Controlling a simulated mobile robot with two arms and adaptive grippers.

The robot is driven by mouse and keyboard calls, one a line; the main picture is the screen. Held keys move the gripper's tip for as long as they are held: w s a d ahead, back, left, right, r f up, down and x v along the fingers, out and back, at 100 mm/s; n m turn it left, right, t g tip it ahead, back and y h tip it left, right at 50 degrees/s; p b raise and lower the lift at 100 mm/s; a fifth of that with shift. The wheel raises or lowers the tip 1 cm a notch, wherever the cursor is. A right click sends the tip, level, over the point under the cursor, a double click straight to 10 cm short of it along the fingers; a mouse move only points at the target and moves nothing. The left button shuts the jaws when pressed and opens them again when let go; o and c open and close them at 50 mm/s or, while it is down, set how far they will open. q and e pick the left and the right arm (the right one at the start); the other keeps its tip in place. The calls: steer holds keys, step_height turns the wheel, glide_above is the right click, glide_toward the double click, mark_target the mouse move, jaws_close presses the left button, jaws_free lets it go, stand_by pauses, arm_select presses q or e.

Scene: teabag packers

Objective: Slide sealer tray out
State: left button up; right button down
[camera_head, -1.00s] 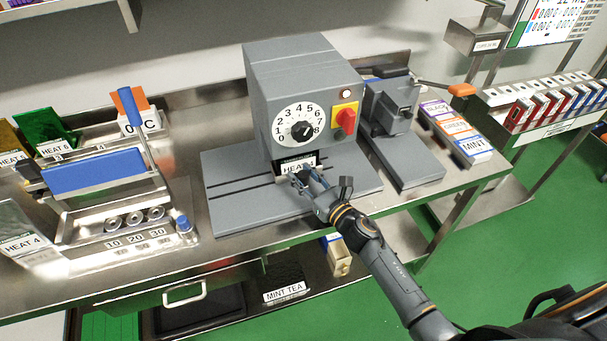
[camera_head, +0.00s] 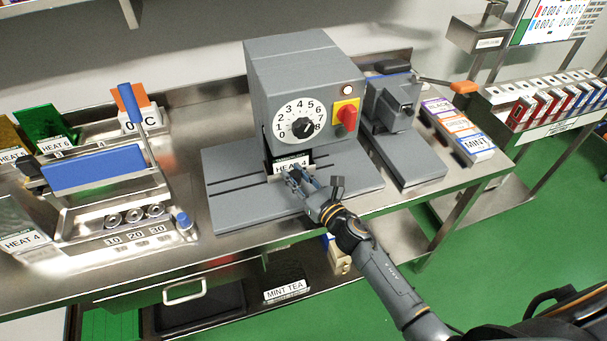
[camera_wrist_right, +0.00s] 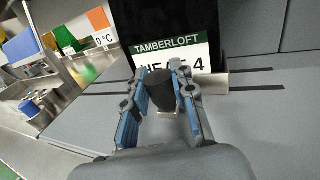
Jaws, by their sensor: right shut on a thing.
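The grey sealer (camera_head: 305,95) stands on the bench, with a numbered dial and a red knob on its front. Its tray (camera_wrist_right: 220,82) sits at the opening below the dial. A dark pouch labelled "HEAT 4" (camera_head: 291,163) stands on the tray, its upper part inside the sealer. It also shows in the right wrist view (camera_wrist_right: 172,48). My right gripper (camera_head: 296,179) is at the tray's front. In the right wrist view its blue-padded fingers (camera_wrist_right: 161,92) are shut around a dark round tray handle (camera_wrist_right: 162,90). My left gripper is not in view.
The sealer's grey base (camera_head: 235,185) has slots running to the left. A blue-topped device (camera_head: 105,172) stands at left. A smaller grey machine (camera_head: 395,115) and tea boxes (camera_head: 459,130) stand at right.

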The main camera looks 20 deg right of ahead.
steer(key=a+b, duration=0.1)
steer(key=a, duration=0.6)
steer(key=a+b, duration=0.2)
steer(key=a, duration=0.4)
steer(key=shift+s+a, duration=0.2)
steer(key=shift+a, duration=0.15)
steer(key=shift+s+a, duration=0.1)
steer(key=shift+a, duration=0.55)
steer(key=c, duration=1.4)
jaws_free()
steer(key=shift+o, duration=0.2)
steer(key=shift+a, duration=0.15)
steer(key=shift+s+d, duration=0.25)
steer(key=shift+s, duration=0.1)
steer(key=v, duration=1.1)
steer(key=shift+s+a, duration=0.1)
steer(key=shift+s, duration=0.05)
